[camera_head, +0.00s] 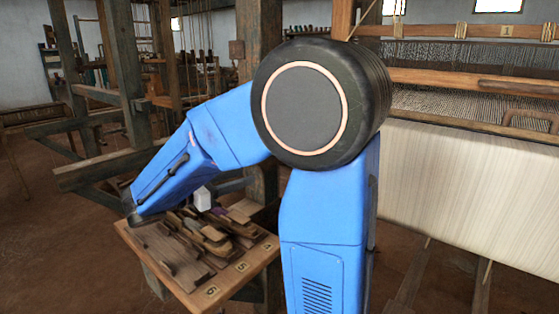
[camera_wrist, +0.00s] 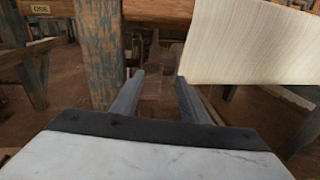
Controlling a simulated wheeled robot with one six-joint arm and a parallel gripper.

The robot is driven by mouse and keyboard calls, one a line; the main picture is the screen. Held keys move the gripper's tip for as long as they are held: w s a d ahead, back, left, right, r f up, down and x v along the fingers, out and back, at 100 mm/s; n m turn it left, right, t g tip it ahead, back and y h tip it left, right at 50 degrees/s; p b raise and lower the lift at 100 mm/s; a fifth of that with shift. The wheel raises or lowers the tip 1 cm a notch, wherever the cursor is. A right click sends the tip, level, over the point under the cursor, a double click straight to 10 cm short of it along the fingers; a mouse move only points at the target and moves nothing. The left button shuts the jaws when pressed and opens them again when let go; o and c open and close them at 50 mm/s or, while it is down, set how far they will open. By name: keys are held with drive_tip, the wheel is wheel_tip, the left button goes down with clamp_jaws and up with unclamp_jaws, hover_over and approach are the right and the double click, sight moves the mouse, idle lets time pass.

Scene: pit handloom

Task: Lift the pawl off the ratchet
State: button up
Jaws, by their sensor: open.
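My gripper (camera_wrist: 160,77) shows in the wrist view with its two grey fingers apart and nothing between them. It points at open space between a worn wooden post and the white cloth. In the head view I cannot make out the gripper; my blue arm fills the middle of the picture. I cannot pick out the pawl or the ratchet in either view. The arm hides part of the loom in the head view, and the area beyond the fingers is dim and blurred in the wrist view.
A low table (camera_head: 200,297) with wooden pieces stands beside my arm.

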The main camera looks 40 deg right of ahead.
drive_tip(key=shift+n+h, duration=0.3)
drive_tip(key=d, duration=1.6)
drive_tip(key=shift+w+d+r, duration=0.3)
drive_tip(key=shift+w+d, duration=0.05)
drive_tip(key=shift+w, duration=0.05)
